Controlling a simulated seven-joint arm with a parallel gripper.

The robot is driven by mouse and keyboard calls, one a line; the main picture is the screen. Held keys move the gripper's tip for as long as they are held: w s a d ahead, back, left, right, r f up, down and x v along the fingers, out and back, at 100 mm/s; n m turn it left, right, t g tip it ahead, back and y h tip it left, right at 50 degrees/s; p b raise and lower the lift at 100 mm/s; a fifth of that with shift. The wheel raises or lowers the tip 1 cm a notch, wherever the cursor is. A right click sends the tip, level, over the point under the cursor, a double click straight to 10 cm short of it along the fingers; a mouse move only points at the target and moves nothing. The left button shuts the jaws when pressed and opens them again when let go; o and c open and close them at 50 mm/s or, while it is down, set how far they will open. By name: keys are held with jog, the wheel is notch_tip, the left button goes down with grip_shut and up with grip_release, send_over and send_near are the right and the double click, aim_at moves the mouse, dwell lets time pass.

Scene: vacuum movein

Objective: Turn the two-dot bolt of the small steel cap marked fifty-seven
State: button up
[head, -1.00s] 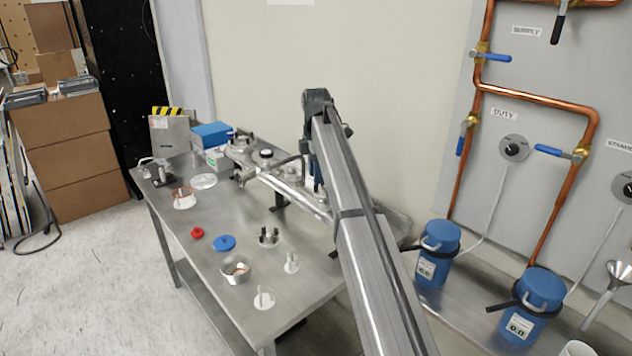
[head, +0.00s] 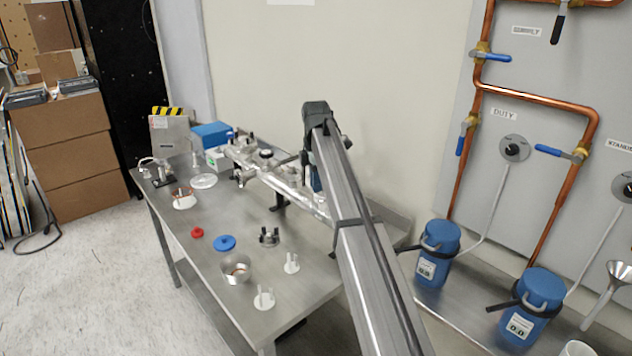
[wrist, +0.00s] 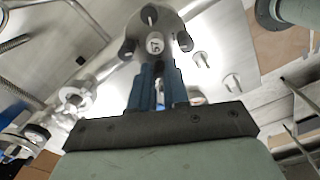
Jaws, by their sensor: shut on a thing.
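In the wrist view a round steel cap (wrist: 166,27) with several dark-headed bolts around its rim fills the top middle. A small white mark (wrist: 155,45) sits on its face, too small to read. My gripper (wrist: 158,69), with blue fingers, is shut at the near edge of the cap, on a bolt largely hidden between the fingertips. I cannot make out its dots. In the head view the steel pipework (head: 285,185) stands on the bench, and my arm covers its right end and most of my gripper.
The steel bench (head: 215,265) holds a red cap (head: 197,232), a blue disc (head: 225,243), a steel bowl (head: 236,270) and several white pieces with upright pins. Blue canisters (head: 438,252) stand at the right below copper pipes. The bench's front middle has free room.

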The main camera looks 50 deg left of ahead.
grip_shut()
jog(key=shift+m, duration=3)
jog(key=o, duration=0.6)
grip_release()
jog(key=shift+r, duration=0.1)
